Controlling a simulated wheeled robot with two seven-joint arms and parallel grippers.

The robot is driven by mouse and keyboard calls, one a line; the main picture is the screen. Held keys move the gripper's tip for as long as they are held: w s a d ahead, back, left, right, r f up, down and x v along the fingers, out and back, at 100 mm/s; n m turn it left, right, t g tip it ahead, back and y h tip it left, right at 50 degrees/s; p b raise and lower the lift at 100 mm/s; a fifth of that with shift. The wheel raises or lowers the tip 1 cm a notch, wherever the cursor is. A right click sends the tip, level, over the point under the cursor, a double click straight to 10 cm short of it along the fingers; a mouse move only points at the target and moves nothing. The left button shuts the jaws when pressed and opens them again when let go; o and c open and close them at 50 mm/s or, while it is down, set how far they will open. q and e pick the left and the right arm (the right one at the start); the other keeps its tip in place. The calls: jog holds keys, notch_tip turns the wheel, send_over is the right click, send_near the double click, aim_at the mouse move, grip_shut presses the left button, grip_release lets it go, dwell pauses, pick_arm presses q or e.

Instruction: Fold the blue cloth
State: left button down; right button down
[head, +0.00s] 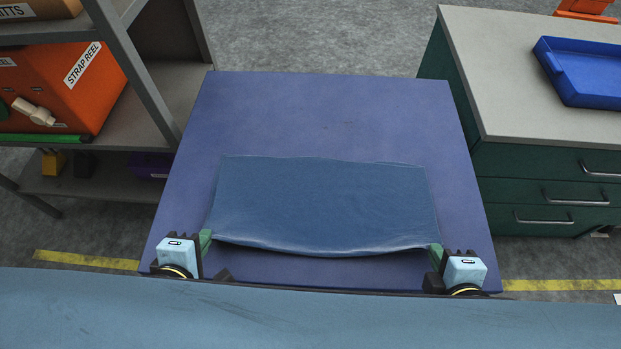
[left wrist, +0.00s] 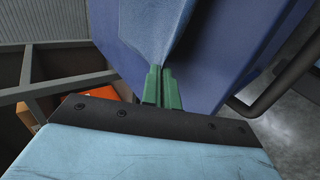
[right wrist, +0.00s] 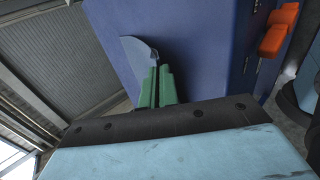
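The blue cloth (head: 322,203) lies spread out as a wide rectangle on the purple-blue table (head: 330,110). Its near edge is lifted a little and sags between my two grippers. My left gripper (head: 206,240) has its green fingers closed on the cloth's near left corner. The left wrist view shows the cloth (left wrist: 160,32) running into these fingers (left wrist: 163,85). My right gripper (head: 437,252) is closed on the near right corner. In the right wrist view a small flap of cloth (right wrist: 138,58) shows at the fingertips (right wrist: 157,85).
A shelf with an orange strap reel box (head: 75,80) stands at the left. A green drawer cabinet (head: 540,165) with a blue tray (head: 590,72) on its top stands at the right. The table is bare beyond the cloth.

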pick_arm(q)
jog(key=shift+s+f+t+b, duration=0.3)
jog(key=shift+s+f, duration=0.2)
jog(key=shift+f, duration=0.05)
pick_arm(e)
jog(key=shift+s+f+t, duration=0.3)
jog(key=shift+s+f, duration=0.2)
jog(key=shift+f, duration=0.05)
pick_arm(q)
jog(key=c, duration=1.3)
grip_release()
pick_arm(e)
jog(key=c, duration=1.3)
grip_release()
pick_arm(q)
jog(key=shift+r, duration=0.1)
pick_arm(e)
jog(key=shift+r, duration=0.1)
